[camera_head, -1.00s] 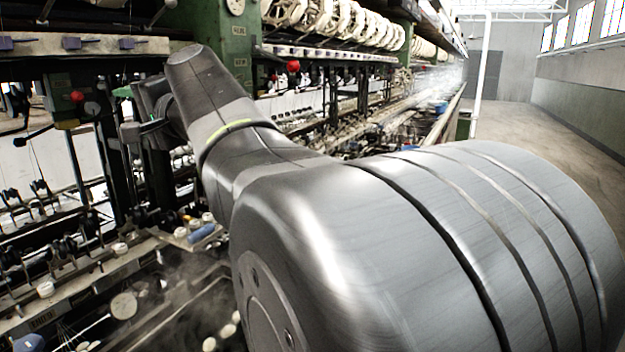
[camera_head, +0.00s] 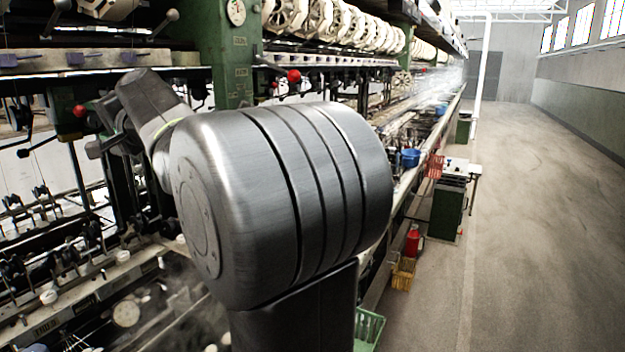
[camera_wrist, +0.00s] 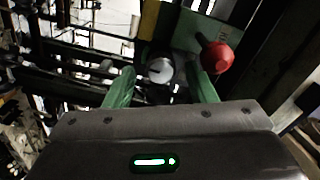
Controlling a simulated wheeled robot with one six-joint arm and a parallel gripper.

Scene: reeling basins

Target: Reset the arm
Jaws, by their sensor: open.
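My gripper (camera_wrist: 161,78) shows in the wrist view with its two green fingers apart. A round pale knob (camera_wrist: 160,70) lies in line with the gap between them. I cannot tell its distance, and nothing is seen held. A red ball knob (camera_wrist: 217,57) is just right of the right finger. In the head view my arm fills the middle left, its large grey joint nearest and its far end beside the reeling machine's green frame (camera_head: 232,55). The gripper's fingers are not clear in that view.
The reeling machine, with white reels (camera_head: 318,18) and basins, runs along the left. Near its side stand a yellow basket (camera_head: 403,274), a red container (camera_head: 414,242), a green crate (camera_head: 369,328) and a small table (camera_head: 455,172). The floor (camera_head: 540,230) at right is clear.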

